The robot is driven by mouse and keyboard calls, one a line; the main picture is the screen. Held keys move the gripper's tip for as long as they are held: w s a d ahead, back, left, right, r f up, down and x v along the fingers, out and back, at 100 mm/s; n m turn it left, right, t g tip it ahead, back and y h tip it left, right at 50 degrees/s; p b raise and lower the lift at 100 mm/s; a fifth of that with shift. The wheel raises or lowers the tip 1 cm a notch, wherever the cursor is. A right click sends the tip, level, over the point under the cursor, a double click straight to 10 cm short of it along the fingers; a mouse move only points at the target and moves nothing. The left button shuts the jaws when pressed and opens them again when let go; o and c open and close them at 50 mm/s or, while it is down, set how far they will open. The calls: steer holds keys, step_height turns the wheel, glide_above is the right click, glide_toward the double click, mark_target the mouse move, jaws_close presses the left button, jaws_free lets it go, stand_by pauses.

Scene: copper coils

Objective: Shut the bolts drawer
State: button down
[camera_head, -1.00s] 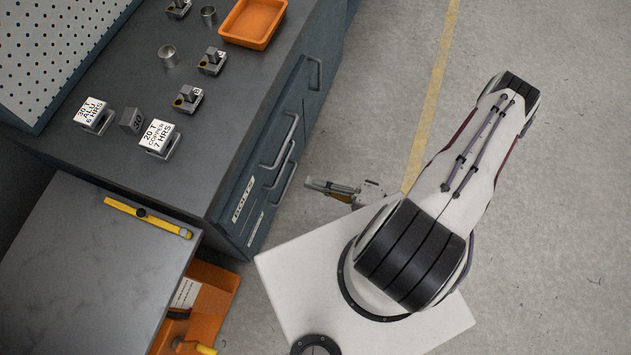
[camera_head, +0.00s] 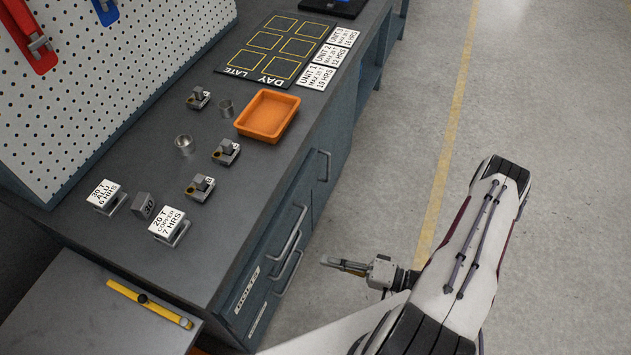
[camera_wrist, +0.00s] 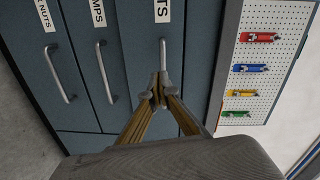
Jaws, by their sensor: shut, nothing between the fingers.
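The bolts drawer (camera_head: 247,290) is in the front of the grey-blue cabinet in the head view, its label facing outward. Its front looks about level with the cabinet face; I cannot tell whether a small gap is left. In the wrist view its label (camera_wrist: 162,11) shows only the last letters, with its bar handle (camera_wrist: 163,52) below. My gripper (camera_head: 328,262) is shut and empty, to the right of the drawer handles and apart from them in the head view. In the wrist view its fingertips (camera_wrist: 158,84) overlap the handle's lower end; contact cannot be told.
Two more drawers with handles (camera_wrist: 105,72) (camera_wrist: 60,75) are left of it in the wrist view. The worktop holds an orange tray (camera_head: 267,115), small metal blocks and cards. A lower grey table (camera_head: 75,310) stands at front left. Floor right of the cabinet is clear.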

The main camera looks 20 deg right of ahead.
mark_target(305, 174)
steer(key=w+d+r+m+t, duration=0.1)
steer(key=w+d+r+m, duration=0.1)
steer(key=w+d, duration=1.3)
steer(key=shift+w+d+r+m, duration=0.15)
steer(key=shift+d+r+m, duration=0.15)
steer(key=shift+d+r, duration=0.15)
steer(key=shift+x, duration=6.95)
steer(key=shift+w, duration=0.1)
steer(key=shift+x, duration=1.5)
